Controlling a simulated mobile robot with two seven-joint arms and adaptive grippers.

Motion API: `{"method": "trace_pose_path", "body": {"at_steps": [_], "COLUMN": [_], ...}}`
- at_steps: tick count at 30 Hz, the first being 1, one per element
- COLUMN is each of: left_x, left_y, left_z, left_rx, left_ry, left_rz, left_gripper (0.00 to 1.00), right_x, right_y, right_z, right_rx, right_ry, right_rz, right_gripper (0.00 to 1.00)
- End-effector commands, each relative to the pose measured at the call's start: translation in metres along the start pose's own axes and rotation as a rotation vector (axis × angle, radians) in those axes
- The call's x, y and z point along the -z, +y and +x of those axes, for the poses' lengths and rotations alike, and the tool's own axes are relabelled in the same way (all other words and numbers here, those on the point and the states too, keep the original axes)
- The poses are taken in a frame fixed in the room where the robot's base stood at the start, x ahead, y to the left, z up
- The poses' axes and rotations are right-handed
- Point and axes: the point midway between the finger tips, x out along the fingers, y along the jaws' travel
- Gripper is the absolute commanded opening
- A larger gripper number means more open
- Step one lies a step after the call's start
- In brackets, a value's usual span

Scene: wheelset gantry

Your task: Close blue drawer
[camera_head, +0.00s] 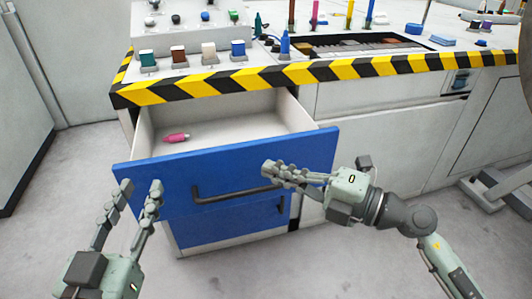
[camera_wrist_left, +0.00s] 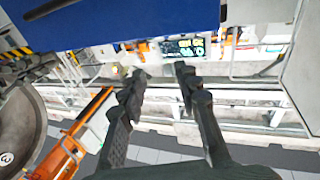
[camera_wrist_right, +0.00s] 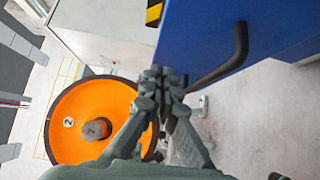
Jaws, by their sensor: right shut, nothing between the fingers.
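The blue drawer (camera_head: 160,185) is pulled open from the white cabinet under the workbench, with a pink object (camera_head: 176,138) lying inside. Its black handle (camera_head: 235,194) runs along the front; it also shows in the right wrist view (camera_wrist_right: 232,60). My right gripper (camera_head: 270,172) is shut and empty, its fingertips at the drawer's front face just above the handle's right part; I cannot tell if they touch. It shows shut in the right wrist view (camera_wrist_right: 163,75). My left gripper (camera_head: 140,186) is open and empty in front of the drawer's left part.
A second blue drawer front (camera_head: 230,228) sits below, flush with the cabinet. The workbench edge has yellow-black stripes (camera_head: 300,75), with coloured blocks and bottles on top. An orange wheel (camera_wrist_right: 85,125) shows in the right wrist view. Grey floor is clear at lower left.

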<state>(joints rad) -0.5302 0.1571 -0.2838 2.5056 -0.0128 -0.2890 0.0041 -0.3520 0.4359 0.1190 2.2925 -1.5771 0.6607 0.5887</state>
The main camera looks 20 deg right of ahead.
Motion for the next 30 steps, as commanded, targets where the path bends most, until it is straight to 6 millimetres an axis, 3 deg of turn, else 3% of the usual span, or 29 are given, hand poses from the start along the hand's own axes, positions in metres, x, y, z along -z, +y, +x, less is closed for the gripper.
{"method": "trace_pose_path", "body": {"at_steps": [2,9,26,30], "left_x": [-0.006,0.012,0.016,-0.002], "left_y": [-0.002,0.005,0.007,-0.002], "left_z": [0.000,0.000,0.000,0.000], "left_rx": [0.004,-0.010,-0.013,0.004], "left_ry": [-0.028,0.061,0.072,-0.017], "left_rz": [0.005,-0.011,-0.013,0.004], "left_gripper": [0.32,0.32,0.32,0.32], "right_x": [-0.002,-0.024,-0.029,-0.036], "right_y": [0.002,0.000,0.001,0.002], "right_z": [0.015,0.035,0.040,0.046], "right_rx": [-0.005,-0.002,-0.001,-0.002], "right_ry": [0.000,-0.001,0.000,0.000], "right_rz": [-0.002,0.000,0.001,0.001], "right_gripper": [0.00,0.00,0.00,0.00]}}
